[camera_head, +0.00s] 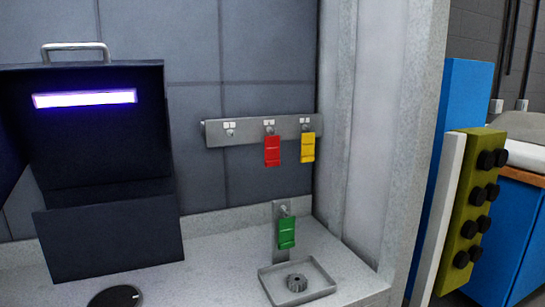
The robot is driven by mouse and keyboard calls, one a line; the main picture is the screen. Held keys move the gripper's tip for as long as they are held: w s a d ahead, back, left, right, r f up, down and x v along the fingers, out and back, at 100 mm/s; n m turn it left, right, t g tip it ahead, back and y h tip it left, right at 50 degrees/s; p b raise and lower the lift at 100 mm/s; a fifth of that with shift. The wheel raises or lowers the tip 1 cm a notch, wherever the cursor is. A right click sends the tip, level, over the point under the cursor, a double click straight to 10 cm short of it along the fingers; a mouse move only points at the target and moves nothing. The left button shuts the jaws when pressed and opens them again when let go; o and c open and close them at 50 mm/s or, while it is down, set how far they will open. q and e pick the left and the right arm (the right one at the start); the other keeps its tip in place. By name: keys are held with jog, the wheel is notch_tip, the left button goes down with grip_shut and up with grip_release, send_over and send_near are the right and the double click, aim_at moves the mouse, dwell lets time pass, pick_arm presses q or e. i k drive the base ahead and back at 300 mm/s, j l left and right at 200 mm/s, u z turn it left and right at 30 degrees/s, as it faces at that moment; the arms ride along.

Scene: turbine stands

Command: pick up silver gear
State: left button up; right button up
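The silver gear (297,282) is a small, dull grey toothed ring with a dark centre hole. It lies flat inside a shallow square grey tray (325,288) on the light grey countertop, at the lower middle of the head view. Nothing covers the gear. Neither of my grippers shows in this view.
A green tag (287,233) hangs on a small upright stand behind the tray. Red (272,151) and yellow (307,147) tags hang on a wall rail. An open dark box (110,235) with a glowing lid strip and a black disc (116,297) are left. A pale pillar (385,120) bounds the right.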

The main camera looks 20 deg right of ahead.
aim_at(297, 282)
jog(key=i+l, duration=0.25)
jog(key=l, duration=0.2)
jog(key=i+l, duration=0.25)
jog(key=l, duration=0.2)
jog(key=i+l, duration=0.25)
jog(key=l, duration=0.15)
jog(key=i+l, duration=0.25)
jog(key=l, duration=0.2)
